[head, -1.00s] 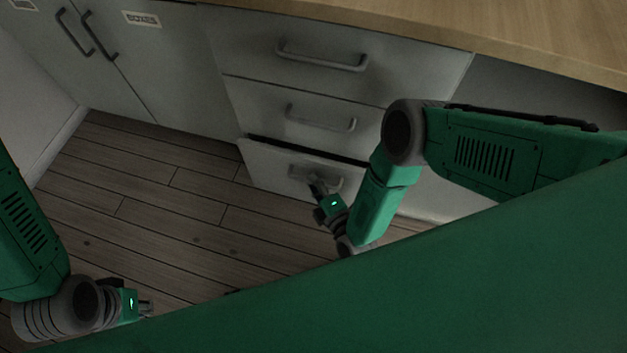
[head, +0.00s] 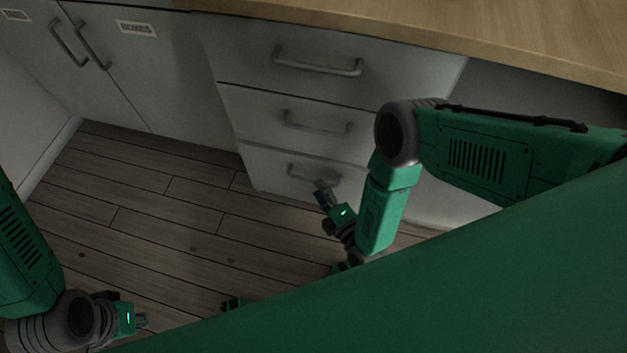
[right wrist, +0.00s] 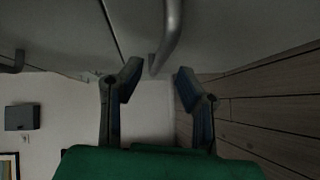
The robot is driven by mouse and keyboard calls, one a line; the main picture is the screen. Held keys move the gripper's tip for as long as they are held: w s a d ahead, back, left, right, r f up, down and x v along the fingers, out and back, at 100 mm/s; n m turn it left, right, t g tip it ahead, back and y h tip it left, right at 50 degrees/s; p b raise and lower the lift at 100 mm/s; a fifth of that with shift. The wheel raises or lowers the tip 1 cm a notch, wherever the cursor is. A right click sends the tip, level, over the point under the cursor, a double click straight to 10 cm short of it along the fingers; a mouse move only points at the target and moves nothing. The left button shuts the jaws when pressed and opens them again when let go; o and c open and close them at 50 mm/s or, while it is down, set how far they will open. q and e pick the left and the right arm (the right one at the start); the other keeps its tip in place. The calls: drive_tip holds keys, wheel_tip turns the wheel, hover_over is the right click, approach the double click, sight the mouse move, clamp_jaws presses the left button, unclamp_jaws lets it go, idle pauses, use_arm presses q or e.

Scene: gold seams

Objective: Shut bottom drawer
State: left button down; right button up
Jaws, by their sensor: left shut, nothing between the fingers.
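The bottom drawer (head: 262,168) is the lowest of three in the grey cabinet. Its front looks flush with the drawers above, with only a thin seam along its top. Its bar handle (head: 298,168) is partly hidden by my right gripper (head: 323,190), which is at the handle's right part. In the right wrist view my right gripper (right wrist: 159,77) is open, its two blue-padded fingers apart. A bar handle (right wrist: 170,35) runs down to just beyond the gap between the fingertips. My left gripper (head: 141,321) is shut and empty, low at the left above the floor.
The middle drawer (head: 250,110) and top drawer (head: 240,60) are shut. Cupboard doors (head: 110,75) with a "BOXES" label stand to the left. A wooden worktop (head: 430,25) runs above. The plank floor (head: 150,220) is clear.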

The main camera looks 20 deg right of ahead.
drive_tip(key=v, duration=0.7)
drive_tip(key=shift+s, duration=0.3)
drive_tip(key=shift+d, duration=0.15)
clamp_jaws()
